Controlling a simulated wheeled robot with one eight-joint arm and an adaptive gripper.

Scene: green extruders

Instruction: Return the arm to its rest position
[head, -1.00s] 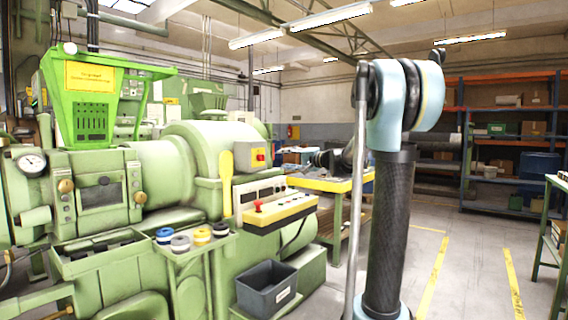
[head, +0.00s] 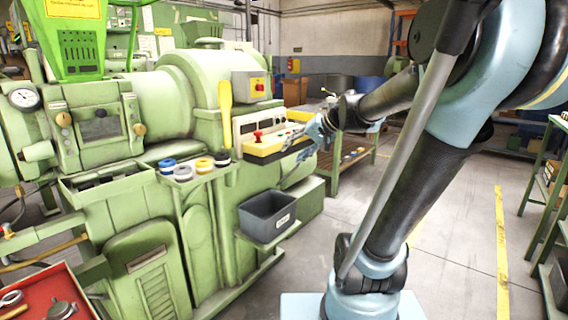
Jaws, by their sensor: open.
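My arm leans in from the right in the head view, folded at a dark joint near the top right. Its far end points left toward the green machine (head: 185,85). My gripper (head: 292,178) hangs in front of the yellow-edged control panel (head: 262,141), above and right of the dark grey bin (head: 268,214). It is small and partly blurred into the background, but it looks open, with nothing seen in it. I cannot tell its exact gap to the panel.
Several tape rolls (head: 184,172) lie on a small green shelf. A red tray (head: 52,298) with metal parts is at the lower left. A green workbench (head: 352,165) stands behind my gripper. A green rack (head: 548,165) is at the right edge. The floor between is clear.

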